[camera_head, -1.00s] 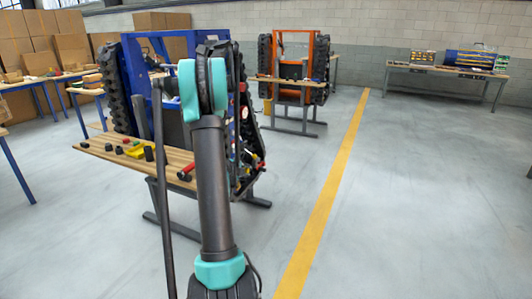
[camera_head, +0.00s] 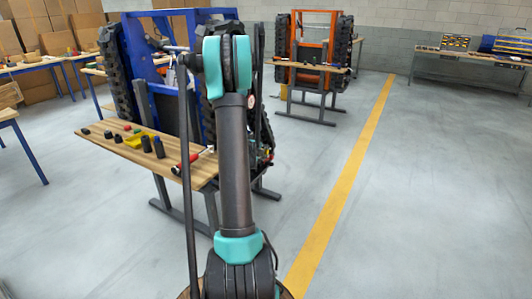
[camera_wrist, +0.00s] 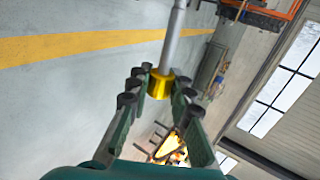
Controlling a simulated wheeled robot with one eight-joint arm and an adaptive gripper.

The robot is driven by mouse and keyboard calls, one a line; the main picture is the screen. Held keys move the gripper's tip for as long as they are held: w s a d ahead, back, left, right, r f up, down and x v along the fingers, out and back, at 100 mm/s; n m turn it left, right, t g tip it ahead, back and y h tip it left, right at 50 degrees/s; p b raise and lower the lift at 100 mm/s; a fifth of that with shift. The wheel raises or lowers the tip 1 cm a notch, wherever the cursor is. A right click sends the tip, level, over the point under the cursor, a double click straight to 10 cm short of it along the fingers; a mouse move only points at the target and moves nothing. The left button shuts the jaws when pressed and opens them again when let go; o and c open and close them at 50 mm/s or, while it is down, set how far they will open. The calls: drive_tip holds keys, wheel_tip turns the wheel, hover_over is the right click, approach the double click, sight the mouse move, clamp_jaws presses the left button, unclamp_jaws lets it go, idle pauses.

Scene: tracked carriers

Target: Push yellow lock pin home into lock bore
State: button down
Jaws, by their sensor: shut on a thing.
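In the wrist view my gripper (camera_wrist: 160,80) is shut on the yellow lock pin (camera_wrist: 160,87). The pin shows as a yellow collar between the fingertips with a grey shaft pointing away from the gripper, up the picture. In the head view the gripper and pin cannot be made out; my own arm stands in the middle and covers that area. A carrier with a blue frame (camera_head: 165,22) and black tracks stands behind the wooden bench, partly hidden by my arm. I cannot make out the lock bore in either view. The pin appears clear of any other surface.
The wooden bench (camera_head: 100,133) holds several dark cylinders, a yellow piece (camera_head: 134,141) and a red-handled tool (camera_head: 185,164). An orange carrier (camera_head: 315,50) stands farther back. A tool table (camera_head: 470,58) is at the far right. Open floor with a yellow line (camera_head: 345,185) lies right.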

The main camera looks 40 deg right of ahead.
drive_tip(key=shift+w+a, duration=0.4)
drive_tip(key=shift+w, duration=0.5)
drive_tip(key=shift+w+a, duration=0.4)
drive_tip(key=shift+w, duration=0.45)
drive_tip(key=shift+w+a, duration=0.4)
drive_tip(key=shift+w, duration=0.5)
drive_tip(key=w+a, duration=0.3)
drive_tip(key=w, duration=0.5)
idle(2.8)
drive_tip(key=shift+s, duration=0.2)
drive_tip(key=shift+s+d, duration=0.45)
drive_tip(key=shift+s, duration=0.7)
drive_tip(key=shift+s+d, duration=0.45)
drive_tip(key=shift+s, duration=0.65)
drive_tip(key=shift+s+d, duration=0.45)
drive_tip(key=shift+s, duration=0.7)
